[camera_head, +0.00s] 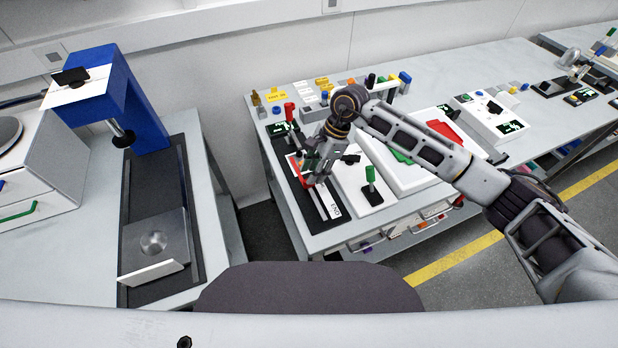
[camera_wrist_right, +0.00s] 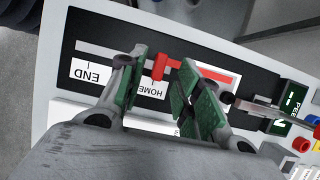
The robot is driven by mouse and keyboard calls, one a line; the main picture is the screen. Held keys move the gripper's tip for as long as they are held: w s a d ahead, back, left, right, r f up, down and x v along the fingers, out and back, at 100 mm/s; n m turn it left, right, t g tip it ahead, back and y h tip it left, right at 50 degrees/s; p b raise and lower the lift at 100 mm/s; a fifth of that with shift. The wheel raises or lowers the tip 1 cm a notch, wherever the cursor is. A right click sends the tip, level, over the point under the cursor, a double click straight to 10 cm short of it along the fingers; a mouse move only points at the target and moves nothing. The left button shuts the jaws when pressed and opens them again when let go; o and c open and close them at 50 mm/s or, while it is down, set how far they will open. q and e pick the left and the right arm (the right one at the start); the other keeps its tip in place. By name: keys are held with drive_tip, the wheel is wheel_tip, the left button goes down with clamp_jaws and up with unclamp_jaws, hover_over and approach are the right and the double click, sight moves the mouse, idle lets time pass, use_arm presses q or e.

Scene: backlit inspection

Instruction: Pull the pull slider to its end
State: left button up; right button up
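The pull slider's black board (camera_head: 309,200) lies near the front left corner of the right-hand table. In the right wrist view the board (camera_wrist_right: 100,28) has a pale track with labels HOME (camera_wrist_right: 151,90) and END (camera_wrist_right: 92,73). The red slider handle (camera_wrist_right: 159,68) is at the HOME label, away from END. My right gripper (camera_wrist_right: 164,60) has its green-padded fingers apart, one on each side of the handle, with gaps visible. In the head view the right gripper (camera_head: 314,177) is low over the board and partly hides the slider. My left gripper is not in view.
A white panel with a green-handled lever (camera_head: 370,185) stands just right of the board. A tray with red and green parts (camera_head: 440,130) lies behind my right forearm. Coloured knobs (camera_head: 290,112) crowd the table's back. A blue press (camera_head: 130,95) stands on the left table.

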drive_tip(key=shift+x, duration=2.05)
clamp_jaws()
